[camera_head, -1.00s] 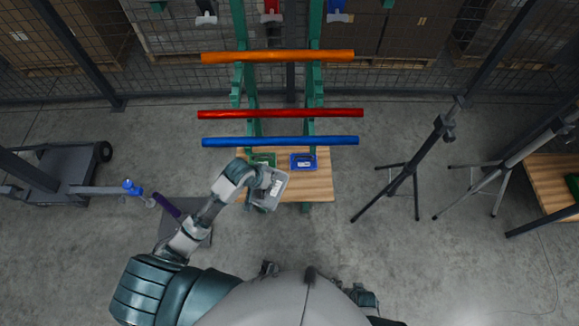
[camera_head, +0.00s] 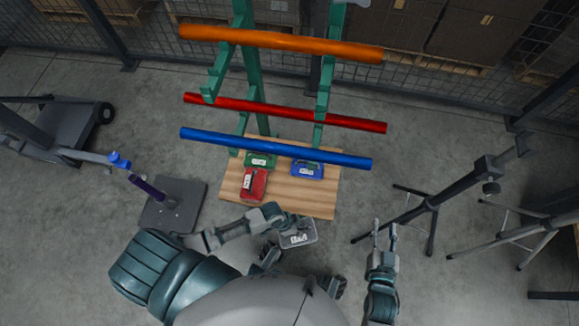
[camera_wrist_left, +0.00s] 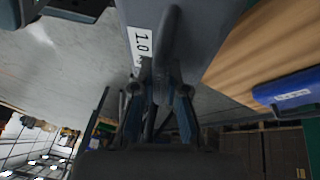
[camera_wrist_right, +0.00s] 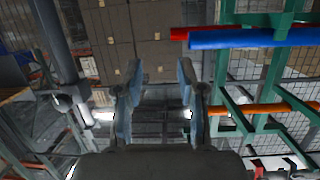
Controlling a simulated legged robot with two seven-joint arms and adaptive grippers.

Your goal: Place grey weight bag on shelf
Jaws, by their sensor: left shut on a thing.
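The grey weight bag (camera_head: 302,237) is just off the near edge of the wooden shelf (camera_head: 315,207), toward my body. My left gripper (camera_head: 283,222) is shut on the bag's handle. The left wrist view shows the grey bag (camera_wrist_left: 200,40) with its white 1.0 label and the handle between the fingers (camera_wrist_left: 160,95); the shelf board (camera_wrist_left: 240,62) is to its right. My right gripper (camera_head: 385,235) is empty and open, away to the right of the shelf. Its parted fingers (camera_wrist_right: 160,75) show in the right wrist view.
A red bag (camera_head: 254,185), a green bag (camera_head: 259,161) and a blue bag (camera_head: 307,170) lie on the shelf. The near right part is bare. Blue (camera_head: 275,149), red (camera_head: 285,113) and orange (camera_head: 280,44) bars cross above. A dark tripod (camera_head: 432,204) stands right.

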